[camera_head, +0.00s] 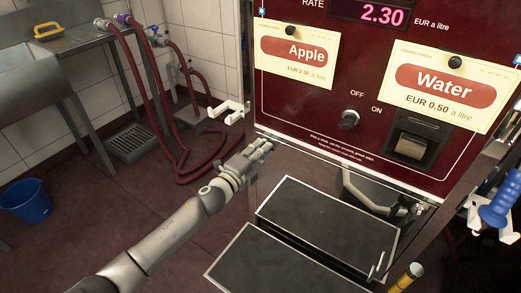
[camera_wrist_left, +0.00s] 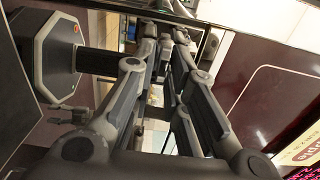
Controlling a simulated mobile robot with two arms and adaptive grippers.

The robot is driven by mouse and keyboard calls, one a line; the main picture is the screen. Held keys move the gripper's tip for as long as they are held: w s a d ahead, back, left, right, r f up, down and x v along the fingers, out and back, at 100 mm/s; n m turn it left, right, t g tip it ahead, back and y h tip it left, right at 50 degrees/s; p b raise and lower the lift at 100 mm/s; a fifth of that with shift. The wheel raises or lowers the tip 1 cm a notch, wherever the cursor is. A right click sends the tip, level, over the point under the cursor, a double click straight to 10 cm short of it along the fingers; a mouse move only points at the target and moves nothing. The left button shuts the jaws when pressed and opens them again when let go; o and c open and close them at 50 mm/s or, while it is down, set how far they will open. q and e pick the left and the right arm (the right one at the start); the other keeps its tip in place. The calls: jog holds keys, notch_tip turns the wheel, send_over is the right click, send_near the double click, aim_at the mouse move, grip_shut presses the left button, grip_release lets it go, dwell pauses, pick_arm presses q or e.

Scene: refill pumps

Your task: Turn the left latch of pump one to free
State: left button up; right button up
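The dark red pump panel (camera_head: 325,125) stands at the right, with an Apple card (camera_head: 293,62) and a Water card (camera_head: 445,88). My left gripper (camera_head: 268,146) is just in front of the panel's lower left corner. In the left wrist view its fingers (camera_wrist_left: 168,45) show a narrow gap with nothing held between them. I cannot make out the left latch; it may be hidden or too small to tell. A metal fitting (camera_head: 403,210) shows below the panel's right part.
A white bracket (camera_head: 236,112) juts out left of the panel. Two black trays (camera_head: 330,222) lie below it. A blue handle (camera_head: 500,203) hangs at the right edge.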

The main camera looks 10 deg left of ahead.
pick_arm(q)
jog(key=shift+o, duration=0.8)
pick_arm(e)
jog(key=shift+w, duration=0.1)
pick_arm(q)
jog(key=v, duration=1.2)
jog(key=shift+a, duration=0.1)
